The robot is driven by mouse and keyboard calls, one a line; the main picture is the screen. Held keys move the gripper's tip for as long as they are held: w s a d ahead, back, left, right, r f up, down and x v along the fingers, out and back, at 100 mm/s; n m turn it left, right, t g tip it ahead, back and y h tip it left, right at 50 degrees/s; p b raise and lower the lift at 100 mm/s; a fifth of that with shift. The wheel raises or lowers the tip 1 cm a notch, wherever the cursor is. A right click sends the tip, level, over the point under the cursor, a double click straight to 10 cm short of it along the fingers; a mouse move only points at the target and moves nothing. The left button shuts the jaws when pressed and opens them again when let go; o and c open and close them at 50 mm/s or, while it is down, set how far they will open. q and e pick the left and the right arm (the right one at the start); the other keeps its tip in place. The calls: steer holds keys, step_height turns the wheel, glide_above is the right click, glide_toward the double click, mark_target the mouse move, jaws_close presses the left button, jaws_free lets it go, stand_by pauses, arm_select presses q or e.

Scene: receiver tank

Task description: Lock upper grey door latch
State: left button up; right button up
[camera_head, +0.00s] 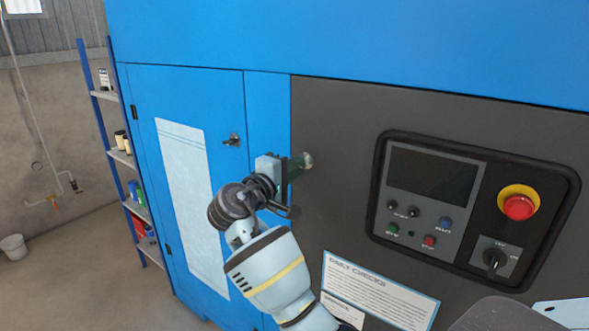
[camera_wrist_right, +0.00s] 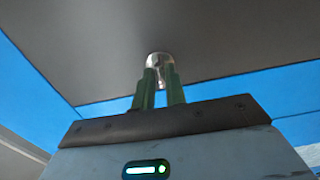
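The upper grey door latch (camera_head: 308,160) is a small round metal fitting near the top left edge of the dark grey door (camera_head: 340,115). My right gripper (camera_head: 299,166) reaches it from the left, with its green fingers pointing at the door. In the right wrist view the latch (camera_wrist_right: 159,60) sits at the tips of the two green fingers (camera_wrist_right: 160,82). The fingers are close together, one on each side of the latch's small handle, and look shut on it. The fingertips partly hide the handle, so its exact angle is unclear. My left gripper is out of view.
A blue door (camera_head: 225,190) with a dark latch (camera_head: 232,140) is left of the gripper. A control panel (camera_head: 450,205) with a red emergency button (camera_head: 518,207) is on the right. A shelf rack (camera_head: 125,160) and a white bucket (camera_head: 13,247) stand far left.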

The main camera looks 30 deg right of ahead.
steer(key=o, duration=0.3)
steer(key=v, duration=0.7)
steer(key=shift+s+a+b, duration=0.15)
steer(key=shift+a+b, duration=0.2)
